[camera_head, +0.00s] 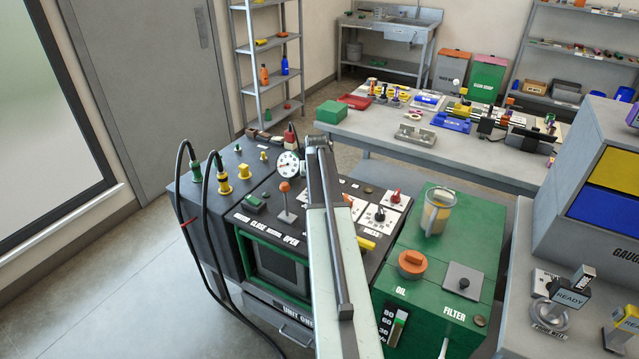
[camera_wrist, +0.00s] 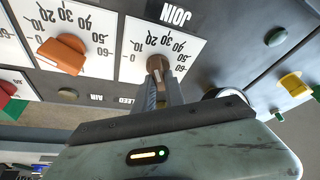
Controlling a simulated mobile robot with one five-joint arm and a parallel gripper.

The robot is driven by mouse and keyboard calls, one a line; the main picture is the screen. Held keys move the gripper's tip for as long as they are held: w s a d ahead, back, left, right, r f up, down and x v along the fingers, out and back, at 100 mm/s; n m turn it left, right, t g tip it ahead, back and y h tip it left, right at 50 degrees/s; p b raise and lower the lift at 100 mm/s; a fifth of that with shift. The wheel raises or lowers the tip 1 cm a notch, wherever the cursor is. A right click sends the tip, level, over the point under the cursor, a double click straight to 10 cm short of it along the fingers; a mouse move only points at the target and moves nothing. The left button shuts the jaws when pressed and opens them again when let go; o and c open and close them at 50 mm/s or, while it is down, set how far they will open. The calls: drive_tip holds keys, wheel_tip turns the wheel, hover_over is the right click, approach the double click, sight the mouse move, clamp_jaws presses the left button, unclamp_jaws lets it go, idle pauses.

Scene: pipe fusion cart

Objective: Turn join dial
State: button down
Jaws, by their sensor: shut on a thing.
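In the wrist view, the join dial (camera_wrist: 158,64) is a brown knob on a white scale plate (camera_wrist: 185,50). The word JOIN shows upside down above it, with numbers up to 60 around it. My gripper (camera_wrist: 163,84) reaches up from below and its fingers are shut on the dial's knob. The fingers hide part of the knob, so its exact reading is hard to tell. In the head view, my arm crosses the cart's black panel, and my gripper (camera_head: 318,146) is at the panel's far side. The join dial is hidden there behind my arm.
An orange dial (camera_wrist: 62,54) on its own scale sits left of the join dial in the wrist view. In the head view, a lever with an orange knob (camera_head: 285,187), a round gauge (camera_head: 288,165) and a red knob (camera_head: 395,196) stand close to my arm.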

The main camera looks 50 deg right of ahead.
drive_tip(key=shift+w+a+m+g, duration=0.15)
drive_tip(key=shift+m+g, duration=0.1)
drive_tip(key=shift+m, duration=0.5)
drive_tip(key=shift+s+a+m+g, duration=0.15)
drive_tip(key=shift+m+g, duration=0.1)
drive_tip(key=shift+m, duration=0.5)
drive_tip(key=shift+w, duration=0.15)
drive_tip(key=c, duration=1.4)
unclamp_jaws()
drive_tip(key=shift+a, duration=0.1)
drive_tip(key=p+v, duration=0.7)
drive_tip(key=shift+a+r, duration=0.2)
drive_tip(key=shift+r, duration=0.15)
drive_tip(key=shift+f, duration=0.1)
